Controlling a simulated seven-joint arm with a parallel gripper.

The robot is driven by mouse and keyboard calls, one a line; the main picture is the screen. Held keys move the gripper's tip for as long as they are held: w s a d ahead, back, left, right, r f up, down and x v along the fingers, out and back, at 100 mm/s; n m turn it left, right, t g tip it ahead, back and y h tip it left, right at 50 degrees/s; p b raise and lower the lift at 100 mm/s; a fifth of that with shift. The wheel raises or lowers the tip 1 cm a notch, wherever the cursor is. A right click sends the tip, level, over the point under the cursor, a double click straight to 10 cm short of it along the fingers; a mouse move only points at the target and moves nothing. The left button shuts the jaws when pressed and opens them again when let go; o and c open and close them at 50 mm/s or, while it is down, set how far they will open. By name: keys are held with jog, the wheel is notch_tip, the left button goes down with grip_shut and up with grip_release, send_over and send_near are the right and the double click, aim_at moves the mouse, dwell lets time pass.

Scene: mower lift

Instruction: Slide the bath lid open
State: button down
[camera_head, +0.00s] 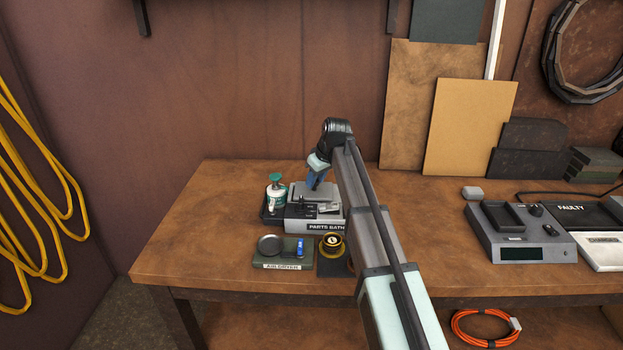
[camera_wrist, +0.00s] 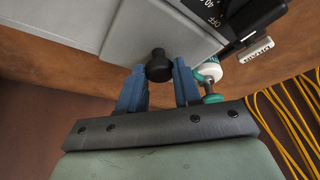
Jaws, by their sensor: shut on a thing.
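The grey parts bath (camera_head: 312,227) stands on the workbench, left of my arm in the head view. Its flat grey lid (camera_head: 298,192) lies on top and also shows in the wrist view (camera_wrist: 150,32). A black knob (camera_wrist: 159,66) stands at the lid's edge. My gripper (camera_wrist: 160,70) has its two blue fingers on either side of the knob, shut on it. In the head view my gripper (camera_head: 315,181) points down at the lid, and the arm hides part of the bath's right side.
A white bottle with a green top (camera_head: 276,197) stands just left of the bath. The air dryer (camera_head: 278,254), with a dish and a blue item, is in front, beside a brass part (camera_head: 332,245). A grey device (camera_head: 520,236) is at right. The bench's left end is clear.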

jog(key=d, duration=0.8)
jog(key=shift+d, duration=0.1)
jog(key=c, duration=0.8)
grip_release()
jog(key=v, duration=1.3)
jog(key=shift+s+d+r, duration=0.1)
jog(key=shift+r, duration=0.3)
